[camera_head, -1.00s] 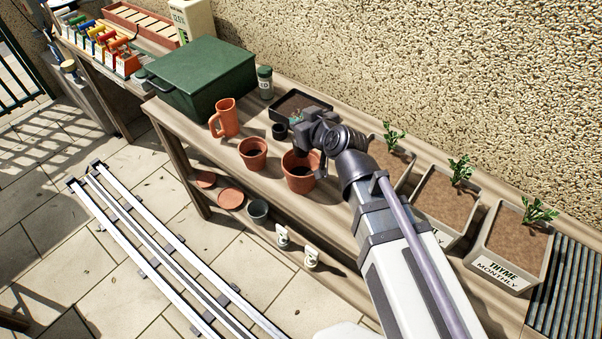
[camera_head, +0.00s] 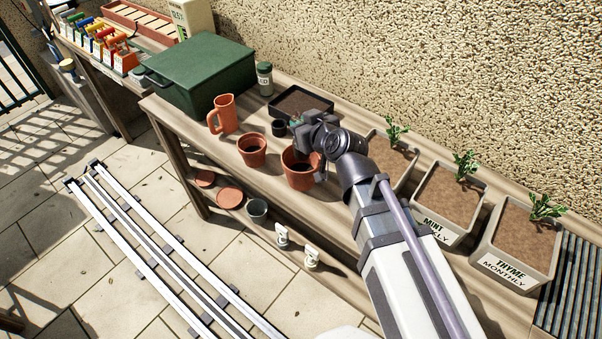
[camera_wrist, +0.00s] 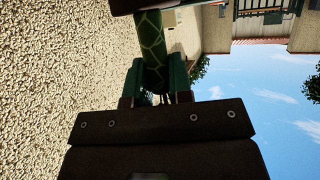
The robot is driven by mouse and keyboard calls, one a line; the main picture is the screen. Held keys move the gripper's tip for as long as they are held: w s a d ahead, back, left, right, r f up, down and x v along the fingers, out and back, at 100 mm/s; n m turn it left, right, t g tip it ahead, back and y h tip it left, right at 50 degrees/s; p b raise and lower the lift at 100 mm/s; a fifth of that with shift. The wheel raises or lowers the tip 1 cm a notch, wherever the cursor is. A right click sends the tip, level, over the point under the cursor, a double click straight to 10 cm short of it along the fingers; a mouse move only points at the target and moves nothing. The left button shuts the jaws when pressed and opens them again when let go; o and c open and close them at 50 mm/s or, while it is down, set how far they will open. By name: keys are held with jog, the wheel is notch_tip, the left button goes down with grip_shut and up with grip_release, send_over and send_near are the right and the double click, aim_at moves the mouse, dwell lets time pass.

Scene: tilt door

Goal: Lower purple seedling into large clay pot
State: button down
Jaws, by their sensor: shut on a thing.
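The larger clay pot (camera_head: 299,172) stands upright on the bench, with a dark inside. My gripper (camera_head: 297,122) is just behind and above it, beside the black tray, and my wrist partly covers the pot's right side. In the wrist view my gripper (camera_wrist: 160,80) is shut on a dark green, pale-veined stem-like piece (camera_wrist: 152,45), with a brown block at the top edge. This seems to be the seedling, but no purple shows in either view. Its lower end is hidden in the head view.
A smaller clay pot (camera_head: 251,150), a clay jug (camera_head: 223,114) and a small black pot (camera_head: 278,129) stand left of the large pot. The black soil tray (camera_head: 300,102) is behind. Planters with herbs (camera_head: 448,200) line the right side. A green box (camera_head: 200,75) stands left.

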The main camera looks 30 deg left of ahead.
jog(key=shift+f+b, duration=2.2)
jog(key=shift+f, duration=0.25)
jog(key=shift+f+b, duration=2.6)
jog(key=c, duration=0.9)
grip_release()
jog(key=shift+c, duration=0.2)
jog(key=shift+r, duration=0.1)
